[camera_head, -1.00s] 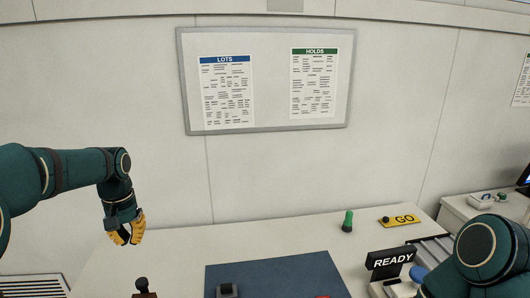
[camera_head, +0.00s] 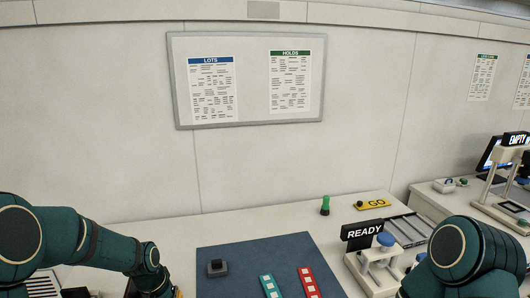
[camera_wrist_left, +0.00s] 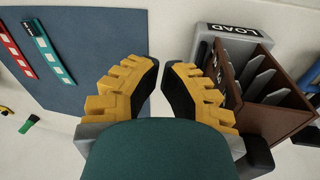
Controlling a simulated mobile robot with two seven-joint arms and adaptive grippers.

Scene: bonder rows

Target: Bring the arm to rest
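My left arm comes in low at the left of the head view, and only a yellow bit of its gripper (camera_head: 177,293) shows at the bottom edge. In the left wrist view the two yellow fingers of my left gripper (camera_wrist_left: 161,66) stand apart with nothing between them. Below them in that view lie the bench top and a blue mat (camera_wrist_left: 95,60). A brown slotted rack (camera_wrist_left: 262,85) is beside the right finger. My right arm shows as a rounded dark green joint at the lower right of the head view. Its gripper is out of frame.
A LOAD label (camera_wrist_left: 232,29) is near the rack.

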